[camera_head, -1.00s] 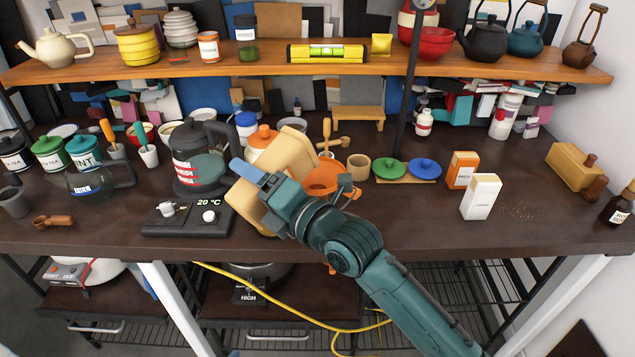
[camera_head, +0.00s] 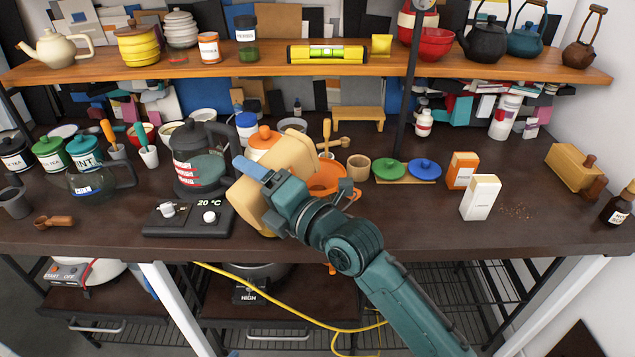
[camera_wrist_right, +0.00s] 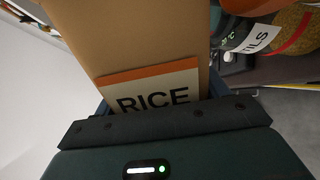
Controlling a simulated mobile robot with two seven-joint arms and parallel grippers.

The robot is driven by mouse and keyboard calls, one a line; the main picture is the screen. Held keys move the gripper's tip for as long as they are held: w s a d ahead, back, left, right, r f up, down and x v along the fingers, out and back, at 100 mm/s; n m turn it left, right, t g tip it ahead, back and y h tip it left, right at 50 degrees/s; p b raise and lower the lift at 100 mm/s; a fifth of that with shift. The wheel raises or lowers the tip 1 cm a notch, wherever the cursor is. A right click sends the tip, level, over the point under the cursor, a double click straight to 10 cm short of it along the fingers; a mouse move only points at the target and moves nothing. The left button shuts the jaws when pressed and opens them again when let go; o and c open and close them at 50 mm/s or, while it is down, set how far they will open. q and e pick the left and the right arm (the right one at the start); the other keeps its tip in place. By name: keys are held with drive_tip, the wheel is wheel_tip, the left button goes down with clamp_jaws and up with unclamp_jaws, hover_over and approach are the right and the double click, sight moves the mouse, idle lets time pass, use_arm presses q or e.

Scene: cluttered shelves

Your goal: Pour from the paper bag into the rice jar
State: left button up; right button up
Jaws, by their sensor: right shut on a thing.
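My right gripper (camera_head: 272,190) is shut on a tan paper bag (camera_head: 289,155). It holds the bag tilted above the counter's front middle. In the right wrist view the bag (camera_wrist_right: 135,45) fills the middle, with a label reading RICE. A jar with an orange lid (camera_head: 264,138) stands just behind the bag, its body mostly hidden; I cannot tell whether it is the rice jar. An orange bowl-shaped or funnel-like piece (camera_head: 328,178) sits right of the bag, partly covered by my gripper. The bag's mouth and any flow are not clearly visible. My left gripper is out of view.
Green and blue lids (camera_head: 389,169) and two small cartons (camera_head: 480,197) stand right. A jar with a label ending in "ILS" (camera_wrist_right: 285,45) shows in the wrist view.

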sight(272, 148)
use_arm(q)
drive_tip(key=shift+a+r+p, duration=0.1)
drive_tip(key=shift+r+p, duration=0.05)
drive_tip(key=shift+p, duration=0.15)
use_arm(e)
drive_tip(key=shift+w+d+r+m, duration=0.2)
drive_tip(key=shift+r+m, duration=0.2)
drive_tip(key=shift+r, duration=0.05)
use_arm(q)
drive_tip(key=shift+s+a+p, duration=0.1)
drive_tip(key=shift+p, duration=0.2)
use_arm(e)
drive_tip(key=shift+w+d+r+m, duration=0.15)
drive_tip(key=shift+w+r+m, duration=0.05)
drive_tip(key=shift+r+m, duration=0.1)
use_arm(q)
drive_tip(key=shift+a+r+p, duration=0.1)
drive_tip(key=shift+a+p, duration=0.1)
drive_tip(key=shift+p, duration=0.3)
use_arm(e)
drive_tip(key=shift+w+d+r+m, duration=0.1)
drive_tip(key=shift+w+r+m, duration=0.05)
drive_tip(key=shift+r+m, duration=0.35)
use_arm(q)
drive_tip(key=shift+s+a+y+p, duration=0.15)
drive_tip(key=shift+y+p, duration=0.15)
drive_tip(key=shift+p, duration=0.05)
use_arm(e)
drive_tip(key=shift+r+m, duration=0.2)
drive_tip(key=shift+m, duration=0.1)
